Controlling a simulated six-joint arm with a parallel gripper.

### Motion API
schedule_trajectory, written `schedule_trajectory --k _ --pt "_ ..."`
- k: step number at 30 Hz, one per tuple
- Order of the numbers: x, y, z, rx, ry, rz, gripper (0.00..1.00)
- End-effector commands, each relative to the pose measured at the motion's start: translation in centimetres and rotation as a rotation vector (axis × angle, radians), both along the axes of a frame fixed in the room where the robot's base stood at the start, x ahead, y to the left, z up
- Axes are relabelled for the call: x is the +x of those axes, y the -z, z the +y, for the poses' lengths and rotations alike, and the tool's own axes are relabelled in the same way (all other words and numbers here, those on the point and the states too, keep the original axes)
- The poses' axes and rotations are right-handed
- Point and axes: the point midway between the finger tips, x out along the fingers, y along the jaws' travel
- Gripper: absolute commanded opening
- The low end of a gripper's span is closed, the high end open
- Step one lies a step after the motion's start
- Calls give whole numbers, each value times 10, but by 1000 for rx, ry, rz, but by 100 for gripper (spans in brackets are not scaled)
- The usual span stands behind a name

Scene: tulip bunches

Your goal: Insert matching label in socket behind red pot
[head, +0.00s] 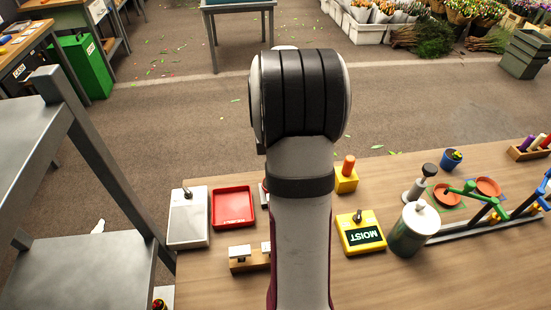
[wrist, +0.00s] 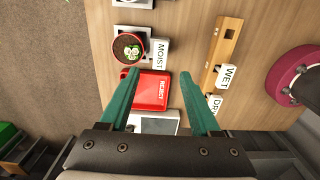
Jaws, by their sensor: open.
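The red pot (wrist: 118,57), with dark soil and a small pale plant, is at upper left in the wrist view; my arm hides it in the head view. A white MOIST label (wrist: 160,54) stands right beside it, at a pale piece; I cannot tell whether it is seated in a socket. A wooden rack (wrist: 226,40) holds a WET label (wrist: 226,77) and a partly hidden DRY label (wrist: 214,103); the rack also shows in the head view (head: 243,265). My gripper (wrist: 160,74) is open with nothing between its green fingers, above the red REJECT tray (wrist: 152,80).
The REJECT tray (head: 233,220) lies beside a grey box (head: 188,225). A magenta round object (wrist: 290,78) is right of the rack.

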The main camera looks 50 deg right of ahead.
Motion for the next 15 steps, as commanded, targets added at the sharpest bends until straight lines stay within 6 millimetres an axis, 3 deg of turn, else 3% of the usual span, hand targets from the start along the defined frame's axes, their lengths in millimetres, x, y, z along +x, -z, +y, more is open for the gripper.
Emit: schedule_trajectory --k 3,6,15 --pt "0 -30 0 -3 0 -3 64" --pt "0 -45 0 -1 0 -1 64" --pt "0 -54 0 1 0 0 64"
